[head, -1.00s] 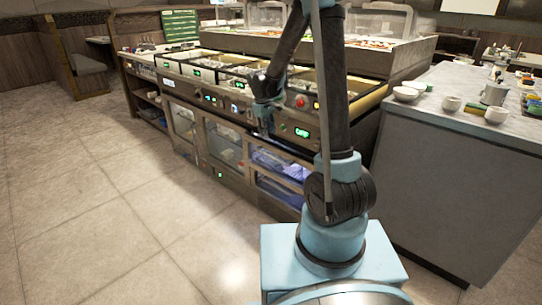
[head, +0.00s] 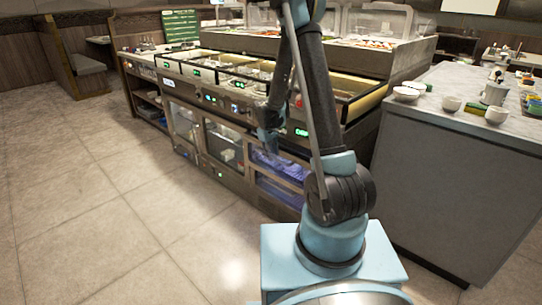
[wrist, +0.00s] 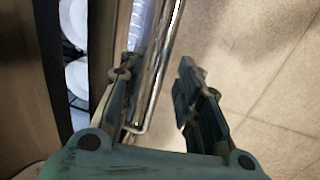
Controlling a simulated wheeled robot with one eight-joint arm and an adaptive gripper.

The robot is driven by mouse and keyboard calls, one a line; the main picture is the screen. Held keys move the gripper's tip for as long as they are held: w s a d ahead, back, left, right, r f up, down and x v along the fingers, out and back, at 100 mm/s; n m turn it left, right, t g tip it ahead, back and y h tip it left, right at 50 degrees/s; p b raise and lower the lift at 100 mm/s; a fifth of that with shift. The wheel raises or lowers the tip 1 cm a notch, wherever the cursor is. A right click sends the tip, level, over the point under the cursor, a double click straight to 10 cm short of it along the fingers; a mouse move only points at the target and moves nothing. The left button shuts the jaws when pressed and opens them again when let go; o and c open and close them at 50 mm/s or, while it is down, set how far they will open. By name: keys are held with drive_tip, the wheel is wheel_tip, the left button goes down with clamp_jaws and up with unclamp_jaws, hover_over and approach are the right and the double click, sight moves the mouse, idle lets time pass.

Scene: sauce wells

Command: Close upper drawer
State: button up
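The drawer unit with blue-lit contents (head: 277,180) is in the lower right of the counter front in the head view. Its upper drawer (head: 268,158) is partly hidden by my arm, and I cannot tell how far it stands out. My gripper (head: 266,140) is beside this upper part. In the wrist view my gripper (wrist: 157,88) is open, with its two fingers apart. Nothing is held.
White round dishes (wrist: 77,75) show at the left of the wrist view. Glass-fronted cabinets (head: 222,142) stand left of the drawers. A grey counter (head: 450,160) with bowls (head: 405,94) stands on the right. The tiled floor (head: 110,220) in front is clear.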

drive_tip(key=shift+f, duration=0.35)
clamp_jaws()
drive_tip(key=shift+w, duration=0.15)
